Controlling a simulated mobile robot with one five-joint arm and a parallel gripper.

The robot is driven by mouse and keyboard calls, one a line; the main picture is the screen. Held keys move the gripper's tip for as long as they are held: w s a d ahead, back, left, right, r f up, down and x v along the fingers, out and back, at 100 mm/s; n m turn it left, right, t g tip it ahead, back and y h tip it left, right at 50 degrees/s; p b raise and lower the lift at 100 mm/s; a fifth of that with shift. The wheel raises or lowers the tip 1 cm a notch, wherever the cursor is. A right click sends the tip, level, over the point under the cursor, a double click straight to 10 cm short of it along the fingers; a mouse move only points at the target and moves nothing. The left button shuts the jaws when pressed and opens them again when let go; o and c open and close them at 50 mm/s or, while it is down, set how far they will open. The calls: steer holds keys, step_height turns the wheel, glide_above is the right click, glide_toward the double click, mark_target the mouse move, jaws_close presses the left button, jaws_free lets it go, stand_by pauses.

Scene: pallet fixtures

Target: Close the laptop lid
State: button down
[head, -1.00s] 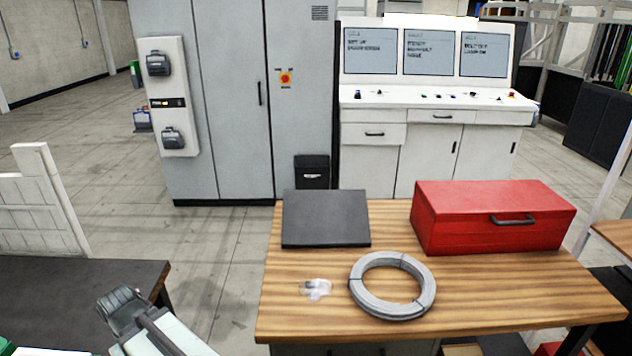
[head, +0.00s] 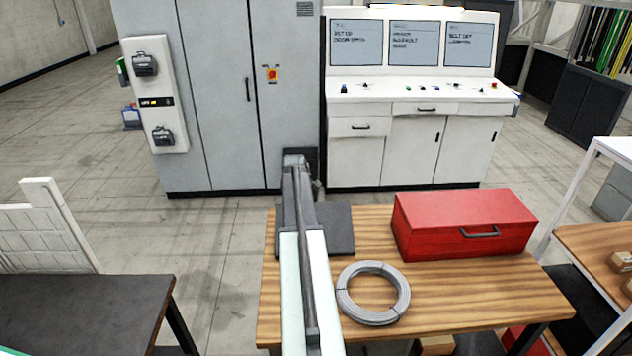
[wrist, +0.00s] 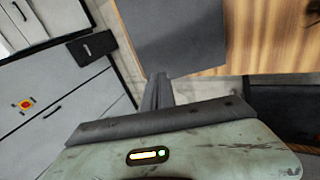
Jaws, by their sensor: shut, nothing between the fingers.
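The laptop (head: 341,230) is a dark grey slab at the left of the wooden table. It looks flat, with its lid down; no screen or keyboard shows. My arm crosses in front of its middle in the head view and hides part of it. The laptop also shows in the wrist view (wrist: 180,32), at the top centre. My gripper (wrist: 157,82) is shut and empty, close to the laptop's edge in the wrist view; I cannot tell whether it touches. In the head view my arm reaches past the laptop's far edge.
The wooden table (head: 450,290) also holds a grey cable coil (head: 373,316) in front of the laptop and a red toolbox (head: 465,225) to the right. A grey cabinet (head: 225,100) and a white console (head: 415,92) stand behind. A dark table (head: 80,305) is at the left.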

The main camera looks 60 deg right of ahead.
steer(key=s+d+r, duration=0.3)
steer(key=s+d, duration=0.2)
steer(key=d, duration=0.3)
steer(key=shift+n+h, duration=0.4)
steer(key=b+x, duration=0.3)
steer(key=x, duration=0.1)
steer(key=b+x, duration=0.4)
steer(key=x, duration=0.1)
steer(key=b+x, duration=0.4)
steer(key=x, duration=0.1)
steer(key=shift+a+f, duration=0.15)
steer(key=shift+a, duration=0.15)
steer(key=shift+d+f, duration=0.1)
steer(key=shift+d, duration=0.05)
steer(key=shift+w+b, duration=0.1)
steer(key=shift+b, duration=0.2)
